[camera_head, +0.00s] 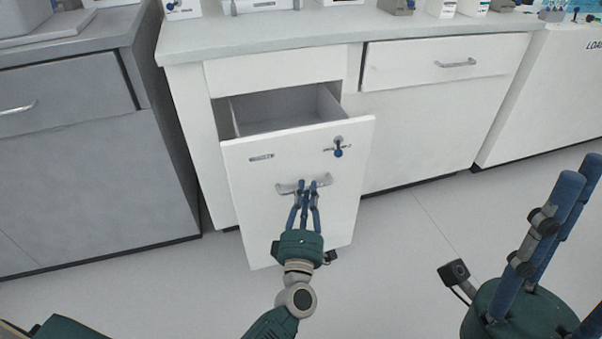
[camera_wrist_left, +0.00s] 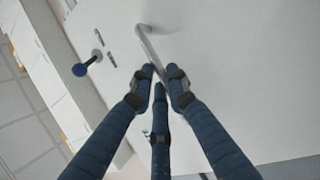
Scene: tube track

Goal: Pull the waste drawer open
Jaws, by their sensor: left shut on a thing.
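The waste drawer (camera_head: 240,200) is a tall white front in the counter, and it stands pulled out with its grey inside showing behind the top edge. Its bar handle (camera_head: 284,188) is on the middle of the front; it also shows in the left wrist view (camera_wrist_left: 147,42). My left gripper (camera_head: 308,186) is shut on the handle, and its blue fingers (camera_wrist_left: 160,78) close around the bar in the left wrist view. My right gripper (camera_head: 585,170) is at the lower right, away from the drawer, with its fingers partly cut off by the frame edge.
A blue-knobbed latch or key (camera_head: 338,150) sits at the drawer's upper right. A closed drawer (camera_head: 420,68) is to its right and a grey cabinet (camera_head: 90,180) to its left. Bottles and boxes stand on the countertop (camera_head: 320,28). The floor (camera_head: 410,240) in front is clear.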

